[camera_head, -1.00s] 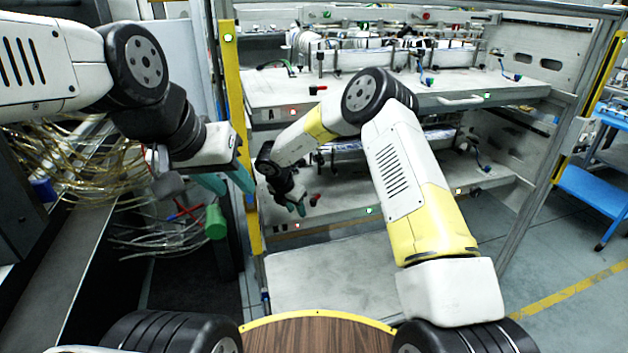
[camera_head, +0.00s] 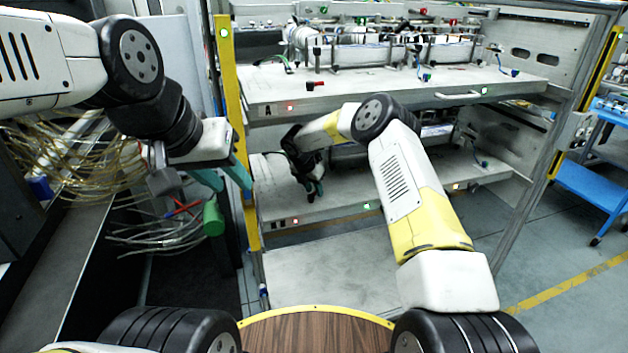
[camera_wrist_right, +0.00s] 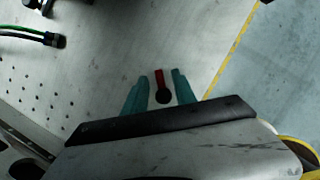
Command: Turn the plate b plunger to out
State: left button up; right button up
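Plate b (camera_head: 345,203) is the lower grey shelf of the rack in the head view, with a "B" mark at its front left. Its plunger (camera_wrist_right: 159,76) has a red bar and a round black end in the right wrist view. In the head view the plunger is hidden behind my right gripper (camera_head: 316,192). My right gripper is open, and in the wrist view its two teal fingers (camera_wrist_right: 160,92) stand on either side of the plunger, with gaps showing. My left gripper (camera_head: 224,178) is open and empty, left of the yellow post.
The upper shelf (camera_head: 350,92), marked "A", has its own red-handled plunger (camera_head: 315,85). A yellow post (camera_head: 232,120) stands at the rack's left. Loose cables (camera_head: 70,160) hang at the left. A blue cart (camera_head: 598,190) stands at the right.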

jog(key=shift+c, duration=0.2)
grip_shut()
